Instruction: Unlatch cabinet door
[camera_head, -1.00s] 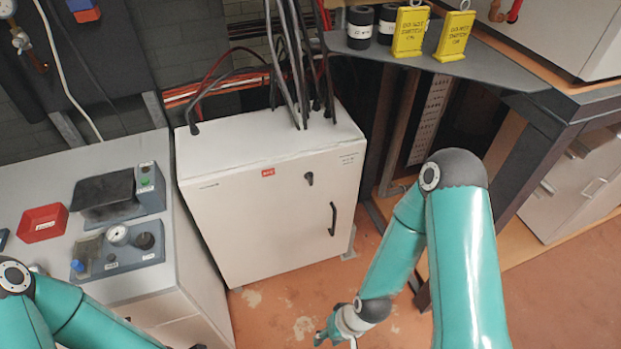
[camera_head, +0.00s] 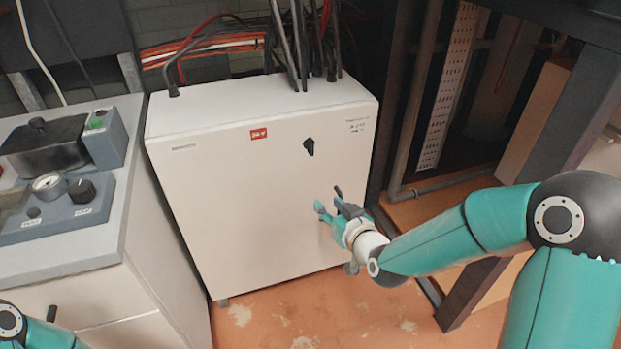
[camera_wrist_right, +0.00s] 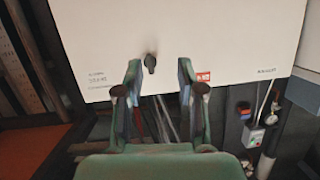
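The white cabinet (camera_head: 250,200) stands shut against the back wall. Its small black latch knob (camera_head: 309,147) is on the upper right of the door, beside a red label. The latch also shows in the right wrist view (camera_wrist_right: 150,63), where the picture is upside down, just beyond the fingertips and between their lines. My right gripper (camera_head: 329,199) is in front of the door, below and slightly right of the latch, apart from it. In the wrist view its fingers (camera_wrist_right: 158,73) are spread and empty. My left gripper is out of view.
A grey control console (camera_head: 60,225) with a gauge and knobs stands left of the cabinet. Cables (camera_head: 300,45) rise from the cabinet top. A dark table leg (camera_head: 570,120) stands to the right. The floor (camera_head: 300,310) in front of the cabinet is clear.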

